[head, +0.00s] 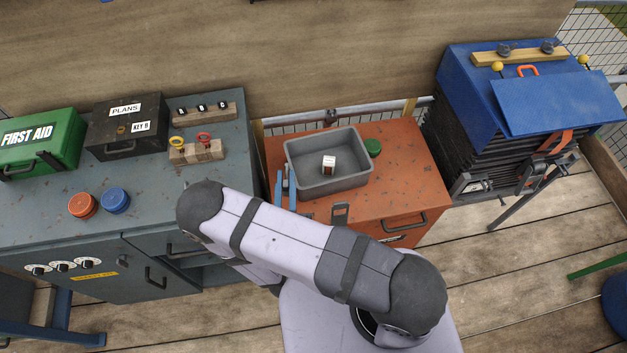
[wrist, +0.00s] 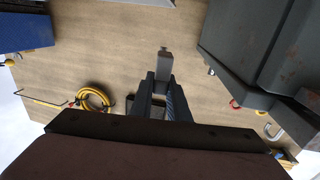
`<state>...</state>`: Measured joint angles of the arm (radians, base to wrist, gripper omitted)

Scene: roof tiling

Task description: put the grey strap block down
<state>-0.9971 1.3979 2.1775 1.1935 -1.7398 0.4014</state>
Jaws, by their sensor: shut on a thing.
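My gripper (wrist: 163,90) shows in the wrist view, with its two dark fingers close together. It is shut on the grey strap block (wrist: 163,66), a small pale grey piece that sticks out past the fingertips. The plank-like surface behind it looks well away from it, and I see no contact with anything below. In the head view my arm crosses the lower middle, and the gripper and the block cannot be made out.
The orange cabinet (head: 405,190) carries a grey tray (head: 300,172) with a small white-and-brown item (head: 329,162) inside. A green round lid (head: 373,147) lies beside the tray. The grey bench (head: 30,222) stands left. A coiled yellow hose (wrist: 95,98) shows in the wrist view.

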